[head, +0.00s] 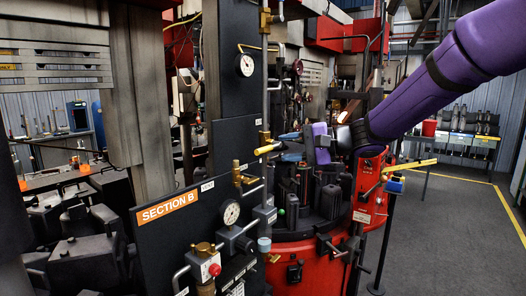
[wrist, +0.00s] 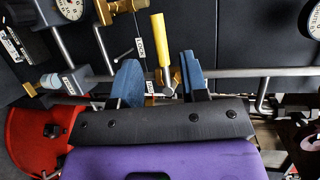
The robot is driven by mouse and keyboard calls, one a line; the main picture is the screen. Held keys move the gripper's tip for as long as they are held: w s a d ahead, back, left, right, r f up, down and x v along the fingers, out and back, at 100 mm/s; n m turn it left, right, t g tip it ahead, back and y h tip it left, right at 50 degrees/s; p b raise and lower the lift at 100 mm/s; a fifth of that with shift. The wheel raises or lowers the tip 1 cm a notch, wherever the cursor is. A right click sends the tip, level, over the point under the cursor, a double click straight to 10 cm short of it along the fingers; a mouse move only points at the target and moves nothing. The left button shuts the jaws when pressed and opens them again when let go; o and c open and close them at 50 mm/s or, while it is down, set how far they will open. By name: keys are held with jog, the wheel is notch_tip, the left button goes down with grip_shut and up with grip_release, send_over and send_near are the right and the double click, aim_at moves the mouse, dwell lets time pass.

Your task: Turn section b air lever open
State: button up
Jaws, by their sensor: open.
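The section B panel is black with an orange "SECTION B" label (head: 168,208) in the head view. A yellow-handled lever (head: 268,149) sits on the vertical pipe beside that panel. In the wrist view the yellow lever (wrist: 160,45) points up in the picture, with its brass pivot at the grey pipe. My gripper (head: 288,146) is at the lever from the right. In the wrist view its two blue fingers (wrist: 159,60) are apart, one on each side of the lever's lower part. I cannot tell whether either finger touches it.
Pressure gauges (head: 246,65) and brass fittings sit close around the pipe. Another yellow handle (head: 408,165) is on the red housing (head: 371,190) at right. Dark moulds stand on the red round base (head: 300,255) below my gripper. Open grey floor (head: 445,230) lies at right.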

aim_at(266, 150)
jog(key=x, duration=0.6)
jog(key=shift+a, duration=0.35)
jog(key=shift+c, duration=0.5)
grip_shut()
